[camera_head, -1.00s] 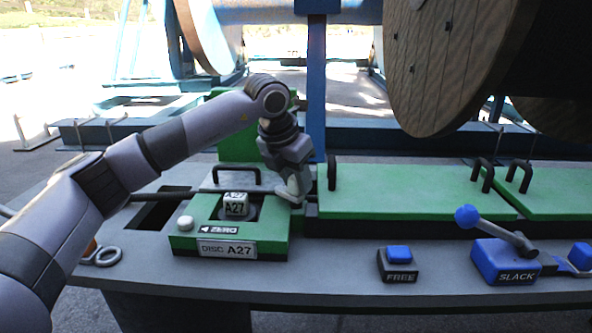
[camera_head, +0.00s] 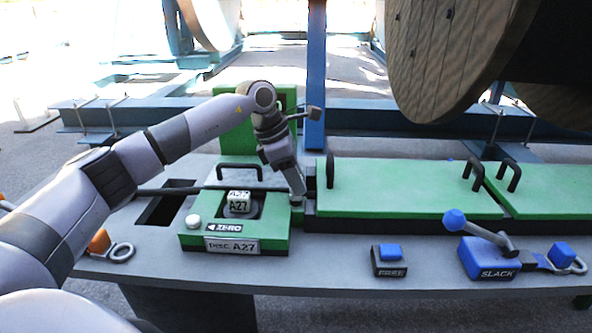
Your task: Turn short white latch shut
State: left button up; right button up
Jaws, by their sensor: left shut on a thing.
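My left gripper (camera_head: 297,194) points down at the right edge of the green disc housing (camera_head: 190,240), by the gap before the long green cover. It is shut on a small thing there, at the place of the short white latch. The fingers hide nearly all of the latch, so its angle cannot be told. My right gripper is not in view.
Green covers (camera_head: 400,185) with black handles lie to the right. In front are the blue FREE button (camera_head: 390,252) and the SLACK lever with a blue knob (camera_head: 454,219). A black rod (camera_head: 180,190) crosses behind the housing. A wooden reel (camera_head: 450,60) stands behind.

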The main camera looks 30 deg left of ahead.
pick_arm(q)
jog(key=shift+r+m, duration=0.1)
jog(key=shift+m, duration=0.4)
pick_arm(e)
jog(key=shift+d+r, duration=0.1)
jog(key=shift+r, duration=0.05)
pick_arm(q)
jog(key=shift+p, duration=0.3)
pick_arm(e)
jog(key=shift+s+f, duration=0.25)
pick_arm(q)
jog(key=o, duration=1)
jog(key=shift+c, duration=0.2)
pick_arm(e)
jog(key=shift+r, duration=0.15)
pick_arm(q)
jog(key=shift+a+r, duration=0.2)
jog(key=shift+r, duration=0.2)
jog(key=v, duration=0.6)
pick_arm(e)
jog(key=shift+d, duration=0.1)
